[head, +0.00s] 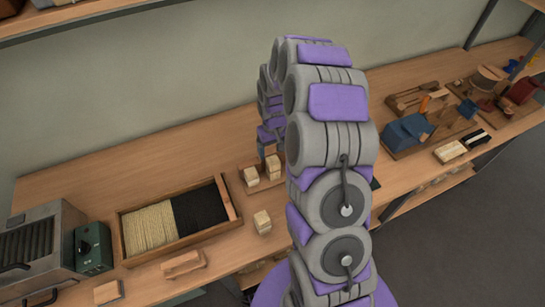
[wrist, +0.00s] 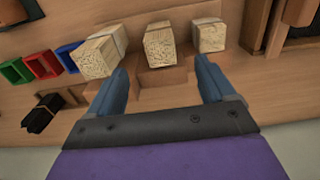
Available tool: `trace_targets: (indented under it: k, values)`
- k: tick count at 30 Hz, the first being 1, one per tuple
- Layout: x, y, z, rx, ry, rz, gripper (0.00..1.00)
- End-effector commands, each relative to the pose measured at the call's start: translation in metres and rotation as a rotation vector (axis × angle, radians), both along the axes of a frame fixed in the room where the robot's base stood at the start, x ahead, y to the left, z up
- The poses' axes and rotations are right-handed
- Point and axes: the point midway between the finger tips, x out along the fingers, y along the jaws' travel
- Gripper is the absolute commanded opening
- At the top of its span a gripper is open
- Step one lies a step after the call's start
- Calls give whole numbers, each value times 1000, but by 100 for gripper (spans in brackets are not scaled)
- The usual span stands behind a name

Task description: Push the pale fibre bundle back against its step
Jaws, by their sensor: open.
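Three pale fibre bundles, each tied with a band, show in the wrist view: one at left (wrist: 98,55), one in the middle (wrist: 160,46), one at right (wrist: 209,36). My gripper (wrist: 161,66) is open and empty, its blue fingers spread on either side of a low wooden step (wrist: 163,77). The middle bundle lies just beyond the fingertips, close to the step; whether they touch is unclear. The left fingertip is close to the left bundle.
In the wrist view, green (wrist: 15,72), red (wrist: 42,64) and blue (wrist: 69,56) trays and a black bundle (wrist: 42,112) lie at left. In the head view, a wooden box (head: 124,238) of pale and black fibre and a dark green unit (head: 93,246) stand at left.

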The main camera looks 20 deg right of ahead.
Motion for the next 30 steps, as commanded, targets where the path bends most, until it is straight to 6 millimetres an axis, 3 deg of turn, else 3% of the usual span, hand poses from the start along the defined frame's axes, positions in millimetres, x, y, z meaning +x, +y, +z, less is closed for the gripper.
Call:
trace_targets:
  k: [3, 10, 30]
  values:
    - [1, 0, 25, -1, -3, 0, 83]
    - [2, 0, 51, -1, -3, -1, 83]
    - [1, -1, 55, 0, 0, -1, 83]
